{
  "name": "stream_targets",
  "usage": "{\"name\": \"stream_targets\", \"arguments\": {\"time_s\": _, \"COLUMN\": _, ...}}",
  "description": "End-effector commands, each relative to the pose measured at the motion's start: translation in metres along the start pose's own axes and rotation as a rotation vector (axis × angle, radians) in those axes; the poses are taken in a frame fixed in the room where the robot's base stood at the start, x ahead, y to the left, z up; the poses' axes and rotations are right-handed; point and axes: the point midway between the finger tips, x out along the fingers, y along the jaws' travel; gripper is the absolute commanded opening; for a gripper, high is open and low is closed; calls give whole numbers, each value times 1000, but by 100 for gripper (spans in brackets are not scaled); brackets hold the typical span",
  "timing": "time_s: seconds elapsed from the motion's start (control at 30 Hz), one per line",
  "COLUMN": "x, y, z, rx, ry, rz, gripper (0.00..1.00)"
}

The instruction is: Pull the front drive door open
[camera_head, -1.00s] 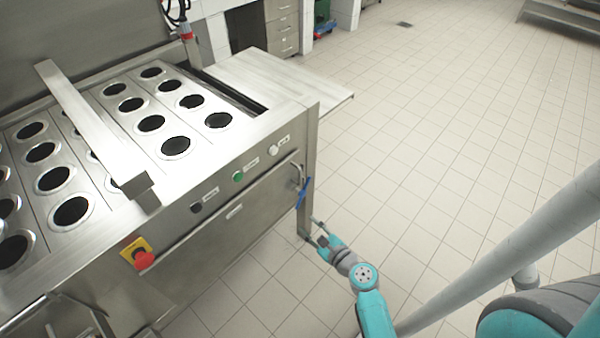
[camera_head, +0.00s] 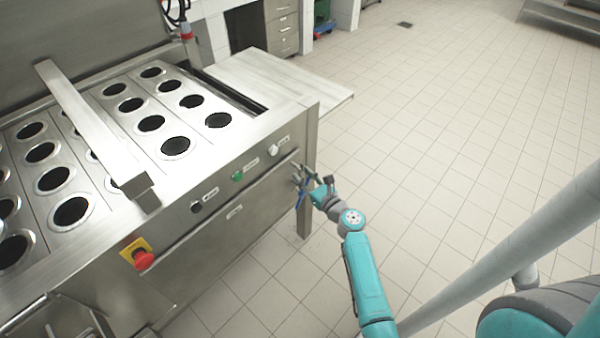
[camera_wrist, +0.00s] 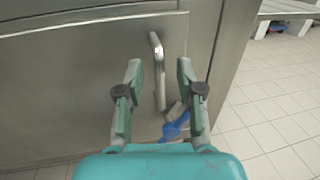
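The front drive door (camera_head: 240,216) is a flat steel panel on the front of the cup filler, below the row of buttons. It looks shut. In the wrist view the door (camera_wrist: 80,90) fills the left side. Its metal bar handle (camera_wrist: 158,72) stands upright near the door's right edge. A blue lever (camera_wrist: 176,127) sits low beside the handle. My gripper (camera_head: 312,174) is at the handle in the head view, partly covering it. In the wrist view my gripper (camera_wrist: 158,75) is open, with one finger on each side of the handle and no clear contact.
A red emergency stop (camera_head: 143,259) on a yellow plate and several buttons, one green (camera_head: 238,175), line the machine's front. A steel side shelf (camera_head: 270,80) juts out at the machine's right end. The tiled floor (camera_head: 450,150) to the right is clear.

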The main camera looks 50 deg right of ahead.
Motion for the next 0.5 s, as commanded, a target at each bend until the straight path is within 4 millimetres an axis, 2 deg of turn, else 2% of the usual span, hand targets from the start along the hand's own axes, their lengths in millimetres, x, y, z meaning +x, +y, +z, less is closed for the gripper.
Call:
{"name": "stream_targets", "arguments": {"time_s": 0.2, "x": 20, "y": 0, "z": 0, "rx": -1, "ry": 0, "rz": 1, "gripper": 37}}
{"name": "stream_targets", "arguments": {"time_s": 0.5, "x": 23, "y": 0, "z": 0, "rx": 0, "ry": 0, "rz": 0, "gripper": 37}}
